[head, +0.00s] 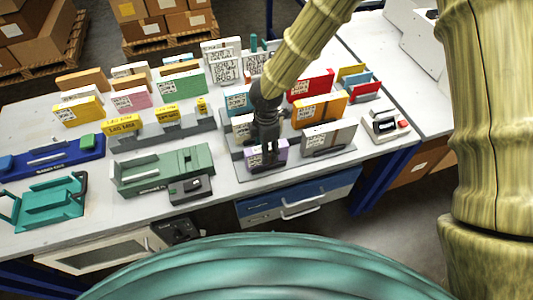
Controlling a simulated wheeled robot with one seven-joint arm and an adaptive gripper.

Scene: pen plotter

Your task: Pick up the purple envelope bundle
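The purple envelope bundle (281,151) stands upright at the front left of a grey rack on the white table, a white label on its left part. My gripper (267,160) is pointing down at it from above, its dark fingers overlapping the middle of the bundle in the head view. The fingers hide part of the bundle, and I cannot tell whether they touch it or are closed on it. The bundle's lower edge appears to be at the rack.
The same grey rack (338,153) holds white, orange, red and teal bundles close behind and right of the purple one. A green device (165,170) stands to the left, and a small white device with a red button (386,125) to the right. Cardboard boxes are behind.

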